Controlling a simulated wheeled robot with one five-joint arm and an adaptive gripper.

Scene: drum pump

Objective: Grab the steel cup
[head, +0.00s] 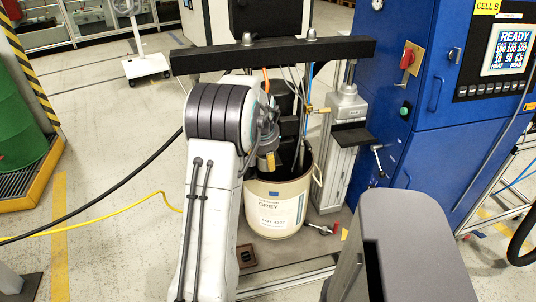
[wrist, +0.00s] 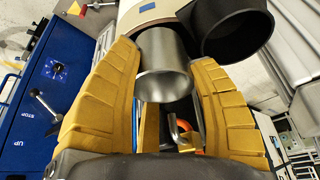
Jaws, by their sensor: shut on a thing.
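The steel cup (wrist: 163,68) is a plain metal cylinder in the wrist view. It sits between the two yellow fingers of my gripper (wrist: 165,58), which is shut on it. In the head view my gripper (head: 268,160) is small and partly hidden by my arm, over the left side of the cream drum's open top. The cup is hard to make out there.
The cream drum (head: 278,212), labelled GREY, stands under a black crossbeam (head: 270,55). A grey column (head: 343,150) and a blue control cabinet (head: 440,120) stand to its right. A green drum (head: 18,120) is at far left. A yellow cable (head: 120,204) crosses the floor.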

